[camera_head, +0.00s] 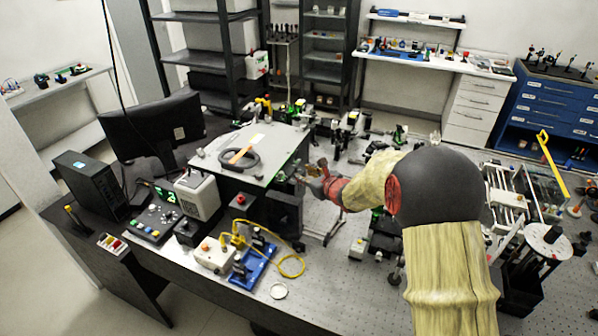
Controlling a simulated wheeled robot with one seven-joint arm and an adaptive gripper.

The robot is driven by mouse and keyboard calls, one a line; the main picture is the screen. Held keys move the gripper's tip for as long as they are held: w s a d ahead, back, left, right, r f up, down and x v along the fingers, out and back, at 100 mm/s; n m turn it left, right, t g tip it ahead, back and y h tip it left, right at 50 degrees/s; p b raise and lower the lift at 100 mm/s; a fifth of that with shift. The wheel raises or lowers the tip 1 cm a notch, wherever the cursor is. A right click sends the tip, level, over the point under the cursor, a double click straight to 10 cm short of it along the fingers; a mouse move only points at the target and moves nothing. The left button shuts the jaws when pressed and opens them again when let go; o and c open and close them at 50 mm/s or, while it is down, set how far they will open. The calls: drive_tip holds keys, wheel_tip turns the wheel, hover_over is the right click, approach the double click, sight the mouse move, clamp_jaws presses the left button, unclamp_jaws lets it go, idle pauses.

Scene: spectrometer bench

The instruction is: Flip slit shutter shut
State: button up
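My arm reaches in from the lower right, over the optical bench (335,262). My gripper (306,174) is small and far off in the head view, at the right edge of a grey flat-topped housing (262,150). Small dark parts crowd around the fingertips, so I cannot tell whether the gripper is open or shut, or whether it touches anything. I cannot make out the slit shutter for certain. The spot around the fingertips is cluttered and partly covered by my wrist.
A coiled dark cable (239,160) lies on the housing. A monitor (152,128), a black box (88,183) and a blue-based device with a yellow cable (254,265) stand to the left. Optical mounts (352,122) crowd the bench behind. The bench's front middle has some bare surface.

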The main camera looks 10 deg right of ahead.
sight(296, 171)
drive_tip(key=shift+x, duration=2.6)
drive_tip(key=shift+c, duration=1.2)
drive_tip(key=c, duration=0.4)
clamp_jaws()
